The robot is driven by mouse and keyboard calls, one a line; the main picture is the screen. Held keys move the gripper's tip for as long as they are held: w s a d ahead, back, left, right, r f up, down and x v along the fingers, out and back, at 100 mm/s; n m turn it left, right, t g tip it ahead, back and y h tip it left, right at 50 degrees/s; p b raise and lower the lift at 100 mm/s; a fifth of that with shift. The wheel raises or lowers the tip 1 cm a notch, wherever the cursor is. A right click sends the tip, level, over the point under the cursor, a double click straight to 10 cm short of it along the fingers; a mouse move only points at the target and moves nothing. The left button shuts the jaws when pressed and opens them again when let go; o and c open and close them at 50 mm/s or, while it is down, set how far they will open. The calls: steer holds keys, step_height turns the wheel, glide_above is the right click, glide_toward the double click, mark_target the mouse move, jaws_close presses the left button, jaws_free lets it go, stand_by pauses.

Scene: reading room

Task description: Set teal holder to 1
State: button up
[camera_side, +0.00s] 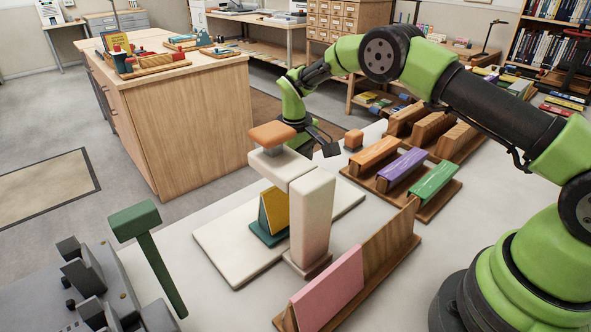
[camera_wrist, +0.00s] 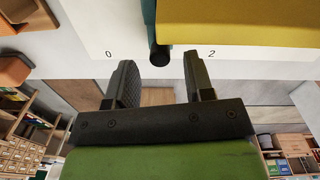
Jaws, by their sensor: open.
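The teal holder (camera_side: 266,238) stands on a white board under the pale press-like stand, with a yellow piece (camera_side: 277,209) leaning in it. In the wrist view the teal holder (camera_wrist: 149,12) and the yellow piece (camera_wrist: 240,28) show at the top. A dark round-ended peg (camera_wrist: 159,55) juts from the holder between the printed marks 0 (camera_wrist: 108,55) and 2 (camera_wrist: 212,54); no mark 1 shows. My gripper (camera_wrist: 160,75) is open and empty, its fingers on either side of the peg's end in the picture. In the side view my gripper (camera_side: 327,142) is behind the stand, apart from the holder.
The pale stand (camera_side: 312,212) with an orange block (camera_side: 272,134) on top rises close by the holder. A pink panel (camera_side: 328,290) leans on a wooden rack in front. Orange, purple (camera_side: 403,171) and green blocks sit in racks at right.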

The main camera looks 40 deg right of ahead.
step_height(320, 180, up, 8)
steer(key=shift+a, duration=0.15)
steer(key=shift+r, duration=0.1)
steer(key=s+a+r+m+t+y, duration=0.1)
steer(key=s+r+t, duration=0.1)
steer(key=s+r, duration=0.45)
steer(key=s+r+m+t, duration=0.1)
steer(key=s+r, duration=0.3)
steer(key=r, duration=0.6)
steer(key=s+a+m+t+y, duration=0.1)
steer(key=s+m+t, duration=0.2)
steer(key=s, duration=1.5)
steer(key=shift+s+a+r+m+t, duration=0.25)
steer(key=shift+m+t, duration=0.15)
steer(key=shift+t, duration=0.2)
